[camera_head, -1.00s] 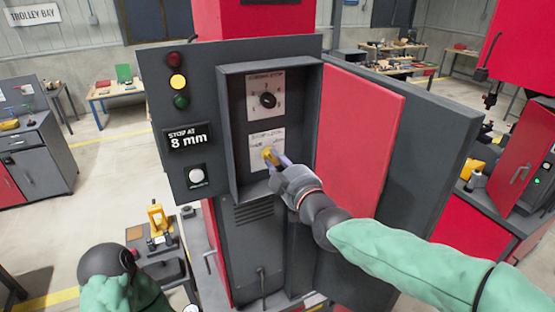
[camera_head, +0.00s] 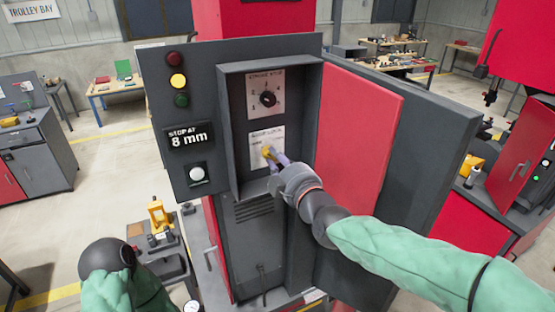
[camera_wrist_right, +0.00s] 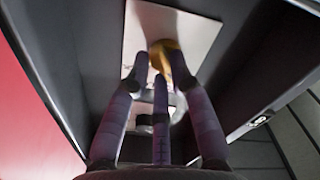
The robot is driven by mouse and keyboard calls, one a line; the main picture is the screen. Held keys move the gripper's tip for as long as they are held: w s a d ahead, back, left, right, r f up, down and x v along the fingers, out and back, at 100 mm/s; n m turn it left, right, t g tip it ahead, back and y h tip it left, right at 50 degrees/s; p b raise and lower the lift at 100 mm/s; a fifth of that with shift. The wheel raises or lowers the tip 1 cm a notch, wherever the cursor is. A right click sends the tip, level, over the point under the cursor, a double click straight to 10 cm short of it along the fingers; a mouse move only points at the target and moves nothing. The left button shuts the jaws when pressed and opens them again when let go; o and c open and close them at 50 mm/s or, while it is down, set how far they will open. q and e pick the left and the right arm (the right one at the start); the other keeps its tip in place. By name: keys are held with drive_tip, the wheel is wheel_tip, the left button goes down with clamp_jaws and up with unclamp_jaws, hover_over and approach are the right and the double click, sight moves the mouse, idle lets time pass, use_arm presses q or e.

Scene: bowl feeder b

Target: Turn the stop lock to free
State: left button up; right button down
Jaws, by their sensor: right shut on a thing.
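The stop lock's yellow knob (camera_head: 268,152) sits on a white plate (camera_head: 257,158) in the lower part of the recessed control box. My right gripper (camera_head: 275,158) reaches in from the right and is shut on the knob. In the right wrist view the yellow knob (camera_wrist_right: 163,58) shows between the tips of my purple-grey fingers (camera_wrist_right: 158,75). The fingers partly hide the knob and plate, and the plate's lettering is too small to read surely. My left arm shows at the lower left of the head view, but its gripper is not visible.
A black dial (camera_head: 267,99) sits above the lock. The box's raised rim (camera_head: 230,135) surrounds both. Left of it are red, yellow and green lamps, a "STOP AT 8 mm" sign (camera_head: 190,137) and a white button (camera_head: 196,174). An open door (camera_head: 415,165) stands to the right.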

drive_tip(key=c, duration=1.1)
unclamp_jaws()
drive_tip(key=v, duration=1.2)
drive_tip(key=shift+a, duration=0.1)
drive_tip(key=w+d+f+m+g+h+b, duration=0.15)
drive_tip(key=f+m+g+b, duration=0.4)
drive_tip(key=f, duration=1.75)
drive_tip(key=w+f+m+g+h+b, duration=0.2)
drive_tip(key=f+b, duration=0.6)
drive_tip(key=f, duration=1.6)
drive_tip(key=s+f+m+g+b, duration=0.2)
drive_tip(key=s+f, duration=0.5)
drive_tip(key=f, duration=0.6)
drive_tip(key=s+f+m+g+b, duration=0.3)
drive_tip(key=s+f+b, duration=0.4)
drive_tip(key=f, duration=0.7)
drive_tip(key=s+f+m+g+b, duration=0.3)
drive_tip(key=s+f+b, duration=0.2)
drive_tip(key=f, duration=0.9)
drive_tip(key=shift+s+d+g, duration=0.35)
drive_tip(key=shift+s, duration=0.75)
